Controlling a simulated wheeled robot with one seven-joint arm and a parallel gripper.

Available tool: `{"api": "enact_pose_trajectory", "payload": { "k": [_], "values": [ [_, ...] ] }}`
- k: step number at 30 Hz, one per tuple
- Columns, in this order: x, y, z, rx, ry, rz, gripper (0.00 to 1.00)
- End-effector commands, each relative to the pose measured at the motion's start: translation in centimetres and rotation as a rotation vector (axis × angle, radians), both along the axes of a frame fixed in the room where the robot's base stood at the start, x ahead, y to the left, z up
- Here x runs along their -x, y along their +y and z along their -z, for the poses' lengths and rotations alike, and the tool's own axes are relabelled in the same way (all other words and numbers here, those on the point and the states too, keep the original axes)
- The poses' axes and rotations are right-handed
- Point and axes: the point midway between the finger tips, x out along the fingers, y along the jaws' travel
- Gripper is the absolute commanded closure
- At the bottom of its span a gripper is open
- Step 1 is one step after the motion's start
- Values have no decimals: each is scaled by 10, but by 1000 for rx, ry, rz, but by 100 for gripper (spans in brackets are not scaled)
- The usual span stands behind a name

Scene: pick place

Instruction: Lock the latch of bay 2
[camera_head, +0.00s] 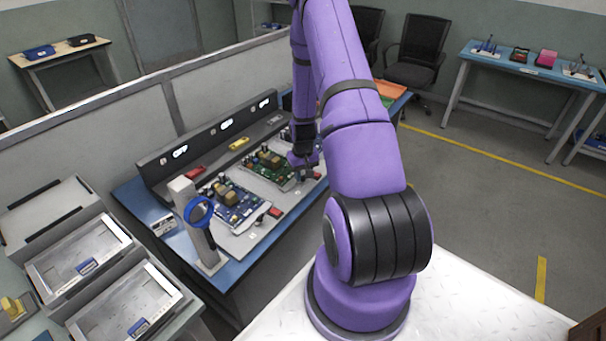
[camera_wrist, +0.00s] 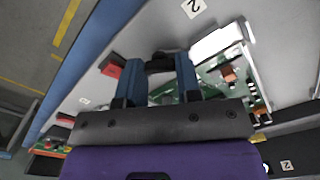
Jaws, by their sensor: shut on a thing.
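The bay marked 2 holds a green circuit board (camera_head: 270,165) on a light grey plate in the head view. The board also shows at right in the wrist view (camera_wrist: 232,72), beside a white label reading 2 (camera_wrist: 193,8). My gripper (camera_head: 305,172) is low over the front right edge of that bay. In the wrist view its two blue fingers (camera_wrist: 157,80) are shut on a dark piece (camera_wrist: 160,63) that looks like the latch of bay 2. The fingers hide much of it, so I cannot tell how the latch is turned.
A blue board (camera_head: 238,203) lies in the bay to the left, with a red block (camera_head: 275,212) near its corner. A grey stand with a blue ring (camera_head: 198,211) rises farther left. Another red block (camera_wrist: 110,68) is beside my left finger.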

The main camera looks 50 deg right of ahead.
Motion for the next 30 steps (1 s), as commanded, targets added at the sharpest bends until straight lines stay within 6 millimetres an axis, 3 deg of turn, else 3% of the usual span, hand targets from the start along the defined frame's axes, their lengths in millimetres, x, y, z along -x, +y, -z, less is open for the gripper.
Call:
{"api": "enact_pose_trajectory", "payload": {
  "k": [30],
  "values": [
    [0,0,0,1,-1,889,92]
  ]
}}
